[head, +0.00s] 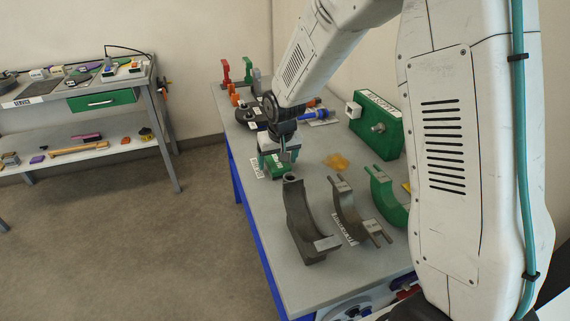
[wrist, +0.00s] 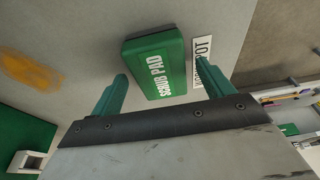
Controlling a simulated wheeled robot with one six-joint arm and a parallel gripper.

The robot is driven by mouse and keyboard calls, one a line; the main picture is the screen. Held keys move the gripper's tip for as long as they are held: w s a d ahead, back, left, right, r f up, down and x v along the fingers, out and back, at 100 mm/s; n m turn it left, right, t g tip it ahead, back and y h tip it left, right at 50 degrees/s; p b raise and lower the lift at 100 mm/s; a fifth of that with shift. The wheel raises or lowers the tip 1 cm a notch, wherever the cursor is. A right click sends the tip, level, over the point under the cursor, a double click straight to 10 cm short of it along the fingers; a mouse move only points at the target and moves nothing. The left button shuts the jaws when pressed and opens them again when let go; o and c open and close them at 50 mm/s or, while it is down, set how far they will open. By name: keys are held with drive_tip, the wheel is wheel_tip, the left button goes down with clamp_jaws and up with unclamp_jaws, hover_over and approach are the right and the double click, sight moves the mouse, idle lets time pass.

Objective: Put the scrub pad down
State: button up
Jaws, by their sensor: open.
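My gripper (wrist: 162,71) is open, with one green finger to each side of the pad and nothing held. My gripper also shows in the head view (head: 281,153). Whether a finger touches the pad cannot be told.
A white label (wrist: 203,60) lies beside the pad. An orange-yellow stain (head: 337,161) is to the right on the bench (head: 250,204). Dark curved clamp parts (head: 301,222) stand nearer, with a green one (head: 385,196) beside them. A green box (head: 376,126) stands behind.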

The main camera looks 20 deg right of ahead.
drive_tip(key=shift+a+f, duration=0.1)
drive_tip(key=shift+f, duration=0.1)
drive_tip(key=shift+f, duration=0.25)
idle(0.5)
drive_tip(key=c, duration=1.1)
drive_tip(key=shift+c, duration=0.2)
